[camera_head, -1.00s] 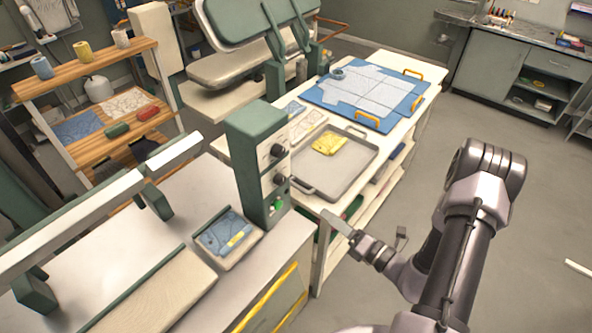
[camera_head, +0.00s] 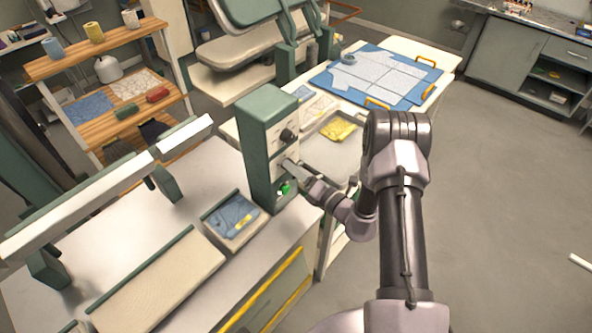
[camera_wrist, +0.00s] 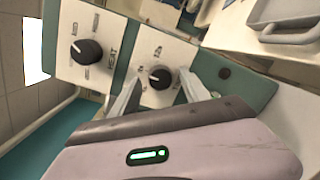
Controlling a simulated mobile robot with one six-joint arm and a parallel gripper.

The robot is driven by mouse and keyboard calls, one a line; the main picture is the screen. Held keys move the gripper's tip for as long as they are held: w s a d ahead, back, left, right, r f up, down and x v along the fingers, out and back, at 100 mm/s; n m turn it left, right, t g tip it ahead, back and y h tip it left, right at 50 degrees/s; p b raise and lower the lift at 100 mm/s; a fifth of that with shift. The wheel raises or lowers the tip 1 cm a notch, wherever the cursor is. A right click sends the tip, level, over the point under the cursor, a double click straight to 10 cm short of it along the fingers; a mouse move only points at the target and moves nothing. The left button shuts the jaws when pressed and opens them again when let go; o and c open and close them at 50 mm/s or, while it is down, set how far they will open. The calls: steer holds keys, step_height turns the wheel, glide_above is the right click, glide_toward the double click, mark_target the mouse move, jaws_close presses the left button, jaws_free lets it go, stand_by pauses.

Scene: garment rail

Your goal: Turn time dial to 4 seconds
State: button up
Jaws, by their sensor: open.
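A green control box (camera_head: 262,130) stands on the counter with two black dials on pale plates. In the wrist view the left dial (camera_wrist: 86,52) sits on a plate with HEAT printed at its edge. The other, lower dial (camera_wrist: 160,77) has its own plate, whose markings are too small to read; it appears to be the time dial. My gripper (camera_wrist: 159,80) is open, with one finger on each side of this dial; contact cannot be told.
A green button (camera_head: 285,187) is just below my gripper on the box. A grey tray (camera_head: 345,155) with a yellow cloth (camera_head: 339,128) lies behind my arm. A small tray with blue cloth (camera_head: 235,218) is left of the box. Open floor lies to the right.

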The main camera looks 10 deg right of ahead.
jaws_close()
steer(key=shift+f+b, duration=0.1)
steer(key=shift+b, duration=0.2)
steer(key=shift+f+n+y+b, duration=0.1)
steer(key=shift+n+y+b, duration=0.25)
steer(key=shift+n+b, duration=2.8)
steer(key=shift+f+n+y+b, duration=0.1)
steer(key=shift+n+y+b, duration=0.25)
steer(key=shift+n+b, duration=2.8)
steer(key=shift+r, duration=0.1)
jaws_free()
